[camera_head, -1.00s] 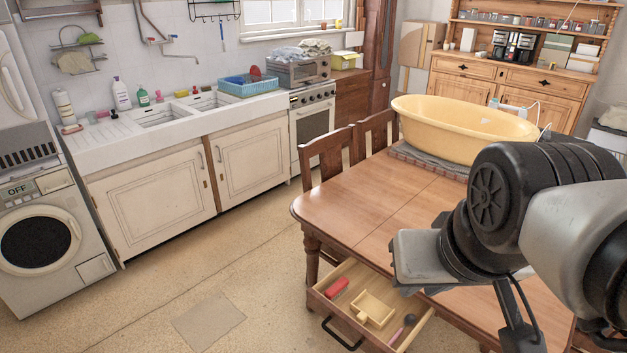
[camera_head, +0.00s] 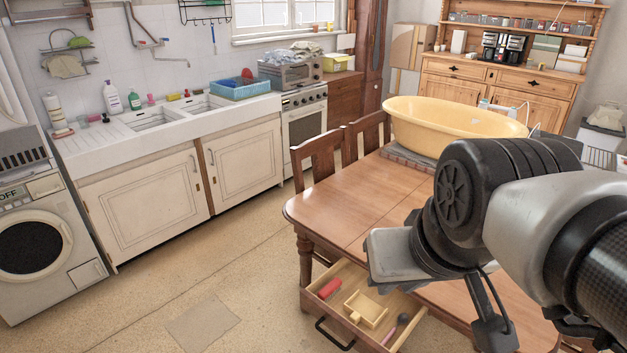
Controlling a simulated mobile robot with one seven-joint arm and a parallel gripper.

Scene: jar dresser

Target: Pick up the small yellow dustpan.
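The small yellow dustpan (camera_head: 365,309) lies in the open drawer (camera_head: 345,326) of the wooden table (camera_head: 365,195). Its tray faces up and its short handle points toward the drawer front. My arm reaches in from the right, over the table. The dark end part of my gripper (camera_head: 494,334) hangs down right of the drawer, apart from the dustpan. Its fingertips are not clearly seen, so I cannot tell whether it is open or shut.
A red item (camera_head: 329,288) lies left of the dustpan, and a dark round-headed item with a pink handle (camera_head: 396,328) lies right of it. The drawer's black handle (camera_head: 334,336) sticks out in front. A yellow tub (camera_head: 450,125) stands on the table's far end. The floor at left is clear.

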